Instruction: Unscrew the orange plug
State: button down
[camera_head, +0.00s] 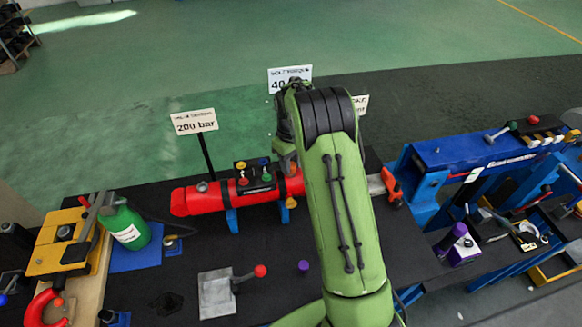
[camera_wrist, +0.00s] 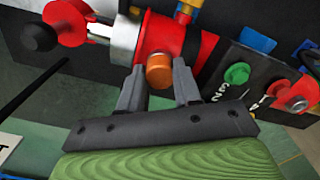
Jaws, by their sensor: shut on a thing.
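The orange plug (camera_wrist: 160,76) is a short round cap on the red cylinder (camera_wrist: 166,30), near the cylinder's silver collar in the wrist view. My gripper (camera_wrist: 158,80) has one finger on each side of the plug and is shut on it. The plug sits against the red body; I cannot tell how far its thread is turned. My green arm hides part of the cylinder there.
A valve block (camera_head: 252,176) with coloured knobs sits on the cylinder; its green knob (camera_wrist: 237,73) is close to my right finger. A "200 bar" sign (camera_head: 194,122) stands behind. A green bottle (camera_head: 127,227), grey plate (camera_head: 216,294) and blue frame (camera_head: 480,150) stand around.

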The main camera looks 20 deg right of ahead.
jog(key=n, duration=0.4)
jog(key=shift+r+n, duration=0.1)
jog(key=shift+n, duration=0.2)
jog(key=n+b, duration=0.1)
jog(key=n, duration=0.4)
